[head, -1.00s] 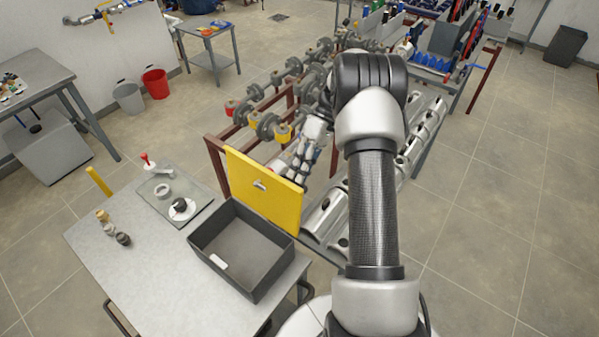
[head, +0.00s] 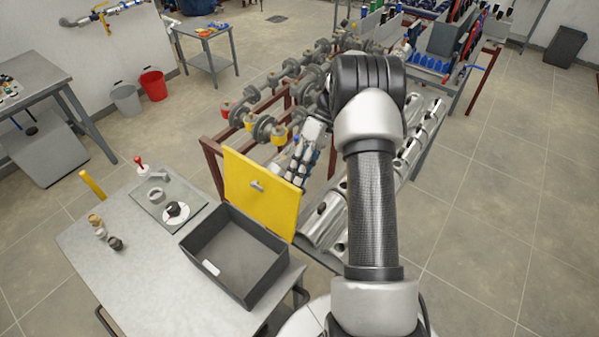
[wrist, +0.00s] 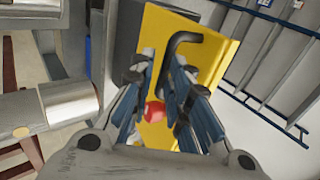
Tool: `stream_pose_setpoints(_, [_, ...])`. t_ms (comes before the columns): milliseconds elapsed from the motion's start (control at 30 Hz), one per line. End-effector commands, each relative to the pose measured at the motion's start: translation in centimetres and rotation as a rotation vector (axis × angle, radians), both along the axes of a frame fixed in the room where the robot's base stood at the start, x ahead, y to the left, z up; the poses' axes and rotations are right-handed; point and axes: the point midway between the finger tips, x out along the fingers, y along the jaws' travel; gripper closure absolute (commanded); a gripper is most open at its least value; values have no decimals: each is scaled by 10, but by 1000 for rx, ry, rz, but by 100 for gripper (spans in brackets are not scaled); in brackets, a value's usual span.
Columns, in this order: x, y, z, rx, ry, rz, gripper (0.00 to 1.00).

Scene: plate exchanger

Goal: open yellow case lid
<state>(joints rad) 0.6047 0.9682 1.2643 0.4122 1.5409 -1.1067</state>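The yellow lid (head: 262,208) stands raised, roughly upright, along the back right edge of the dark grey case (head: 215,273). The case is open and its inside shows. My gripper (head: 293,176) is just behind the lid, on its outer side, partly hidden by it in the head view. In the wrist view the lid (wrist: 214,52) fills the middle, with a black handle (wrist: 184,38) on its outer face. My gripper's fingers (wrist: 164,62) are apart near this handle. I cannot tell whether they touch it.
A rack with metal rollers (head: 320,228) lies behind the lid. A red knob (wrist: 154,111) shows beyond the fingers.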

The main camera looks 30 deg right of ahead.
Motion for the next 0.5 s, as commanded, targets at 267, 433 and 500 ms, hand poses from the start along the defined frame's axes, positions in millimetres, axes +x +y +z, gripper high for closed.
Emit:
stream_pose_setpoints(267, [-8, 6, -21, 6, 31, 8, 71])
stream_pose_setpoints(433, [-7, 3, -18, 4, 27, 3, 70])
stream_pose_setpoints(500, [-6, 0, -15, 3, 25, 2, 70])
